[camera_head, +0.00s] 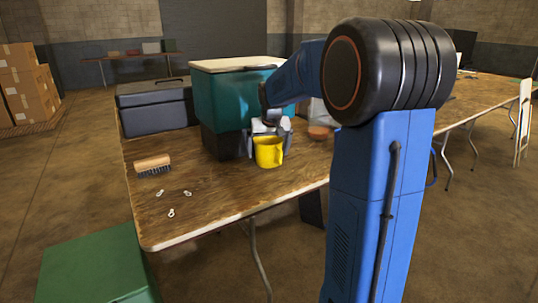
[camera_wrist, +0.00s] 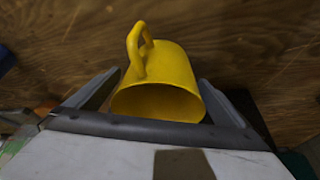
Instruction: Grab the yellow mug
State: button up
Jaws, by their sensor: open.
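The yellow mug (camera_head: 268,153) stands on the wooden table (camera_head: 220,195) near its middle, in front of the teal and black box. My gripper (camera_head: 269,135) is just above and behind it in the head view. In the wrist view the mug (camera_wrist: 165,75) lies between the two fingers of my gripper (camera_wrist: 160,85), its open rim toward the camera and its handle at the upper left. The fingers are spread, one on each side of the mug. Small gaps seem to show, but I cannot tell whether either finger touches it.
A teal cooler-like box (camera_head: 227,98) stands close behind the mug, with a dark case (camera_head: 156,106) to its left. A brown bowl (camera_head: 319,132) is to the right. A brush (camera_head: 153,166) and small metal parts (camera_head: 172,212) lie at left. The table's front middle is clear.

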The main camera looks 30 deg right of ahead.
jog(key=c, duration=1.2)
jog(key=shift+o, duration=0.2)
jog(key=shift+r, duration=0.3)
